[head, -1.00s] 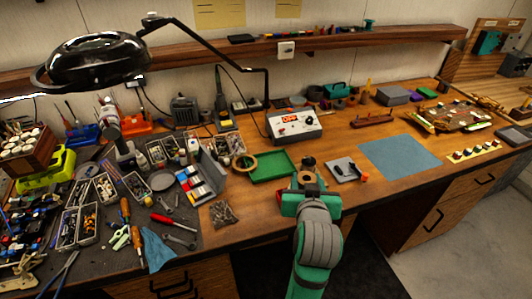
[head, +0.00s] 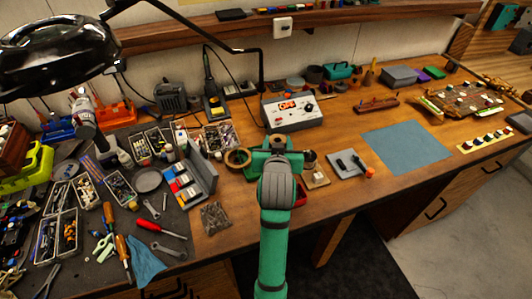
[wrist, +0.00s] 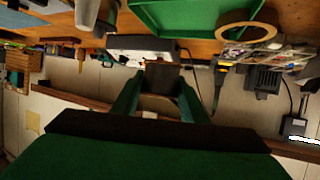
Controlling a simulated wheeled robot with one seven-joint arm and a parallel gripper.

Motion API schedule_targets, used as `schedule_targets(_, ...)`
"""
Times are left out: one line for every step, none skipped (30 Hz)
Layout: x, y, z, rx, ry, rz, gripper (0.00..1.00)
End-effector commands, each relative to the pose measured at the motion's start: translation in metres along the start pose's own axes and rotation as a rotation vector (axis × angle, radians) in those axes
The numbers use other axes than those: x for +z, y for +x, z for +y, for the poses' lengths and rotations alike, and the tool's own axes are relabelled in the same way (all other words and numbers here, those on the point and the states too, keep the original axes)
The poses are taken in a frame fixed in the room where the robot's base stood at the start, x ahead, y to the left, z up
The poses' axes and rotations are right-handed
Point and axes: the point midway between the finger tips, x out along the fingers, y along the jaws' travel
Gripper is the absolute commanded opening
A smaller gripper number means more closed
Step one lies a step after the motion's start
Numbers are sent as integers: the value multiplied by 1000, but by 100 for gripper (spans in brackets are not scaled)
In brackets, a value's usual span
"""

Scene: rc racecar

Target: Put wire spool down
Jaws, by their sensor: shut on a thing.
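The wire spool (head: 278,142) is a small brown cylinder whose top shows above my gripper (head: 278,155) in the head view. In the wrist view it is a dark brown block (wrist: 160,78) between the two green fingers of my gripper (wrist: 159,98). My gripper is shut on it and holds it over the bench, in front of the power supply. I cannot tell how far it is above the surface. My arm hides the bench right below it.
A green tray (wrist: 190,15) and a tape ring (head: 238,158) are close by. The power supply (head: 293,113) is behind. A blue mat (head: 406,147) lies clear at the right.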

Motion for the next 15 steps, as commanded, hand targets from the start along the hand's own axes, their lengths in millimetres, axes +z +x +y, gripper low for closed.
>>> schedule_targets(6, 9, -9, -4, -2, -4, 15)
schedule_targets(10, 14, -12, -4, -1, -4, 15)
schedule_targets(15, 20, -15, -2, -1, -4, 15)
schedule_targets(19, 24, -17, -1, -2, -4, 15)
schedule_targets(21, 29, -19, 0, -1, -3, 15)
schedule_targets(25, 34, -20, 2, 1, -4, 15)
schedule_targets(27, 37, -21, 4, 2, -2, 15)
schedule_targets(29, 40, -21, 6, 2, -1, 15)
schedule_targets(32, 43, -22, 9, 3, -2, 15)
schedule_targets(33, 45, -22, 10, 4, -1, 15)
schedule_targets(33, 47, -23, 10, 4, 0, 15)
schedule_targets(34, 48, -24, 10, 4, 1, 15)
schedule_targets(35, 49, -25, 10, 4, 0, 15)
schedule_targets(36, 51, -26, 9, 4, 0, 15)
schedule_targets(39, 54, -29, 7, 3, -1, 15)
